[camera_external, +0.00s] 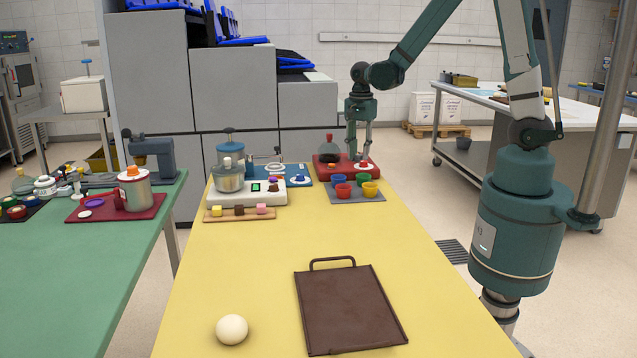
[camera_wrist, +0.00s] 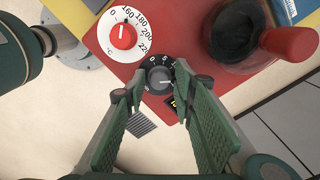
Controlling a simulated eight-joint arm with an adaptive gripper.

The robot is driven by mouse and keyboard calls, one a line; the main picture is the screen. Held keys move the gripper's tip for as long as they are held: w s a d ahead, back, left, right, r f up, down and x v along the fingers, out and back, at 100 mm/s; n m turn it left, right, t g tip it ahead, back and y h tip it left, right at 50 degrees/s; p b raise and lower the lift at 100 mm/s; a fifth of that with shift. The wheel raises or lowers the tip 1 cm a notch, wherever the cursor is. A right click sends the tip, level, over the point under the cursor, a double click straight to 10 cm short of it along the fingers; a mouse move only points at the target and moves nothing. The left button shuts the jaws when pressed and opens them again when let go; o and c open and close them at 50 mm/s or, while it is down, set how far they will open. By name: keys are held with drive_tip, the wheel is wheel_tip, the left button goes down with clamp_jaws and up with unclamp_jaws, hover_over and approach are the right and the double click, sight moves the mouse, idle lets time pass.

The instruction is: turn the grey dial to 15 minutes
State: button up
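The grey dial (camera_wrist: 159,79) sits on a black scale at the edge of a red base (camera_wrist: 108,62). The numbers 0 and 5 show on the scale; the rest is partly hidden by my fingers. A pale pointer mark on the dial is too small to read exactly. My gripper (camera_wrist: 158,84) is open, with one fingertip on each side of the dial; I cannot tell whether they touch it. In the external view my gripper (camera_external: 360,148) points down over the red base (camera_external: 321,170), and the grey dial cannot be made out.
A red dial (camera_wrist: 123,37) on a white temperature scale is beside the grey one. A dark glass vessel with a red knob (camera_wrist: 290,44) stands close by. Coloured cups (camera_external: 370,188) are in front of the base. A brown board (camera_external: 350,310) and white ball (camera_external: 232,329) lie nearer.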

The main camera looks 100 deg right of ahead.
sight(359, 155)
drive_tip(key=shift+o, duration=0.8)
drive_tip(key=shift+r, duration=0.1)
wheel_tip(359, 155, up, 12)
idle(0.5)
drive_tip(key=shift+a, duration=0.1)
idle(0.6)
drive_tip(key=s+a+r+n+t, duration=0.1)
drive_tip(key=a+r+n+t, duration=0.1)
drive_tip(key=a+n, duration=0.6)
drive_tip(key=s+a+r+n+t, duration=0.1)
drive_tip(key=a+r+n, duration=0.3)
drive_tip(key=a+n, duration=0.5)
drive_tip(key=s+a+r+n+t, duration=0.1)
drive_tip(key=a+r+n+t, duration=0.3)
drive_tip(key=a, duration=1.7)
drive_tip(key=n, duration=0.5)
drive_tip(key=shift+s+a, duration=0.25)
drive_tip(key=shift+s, duration=0.1)
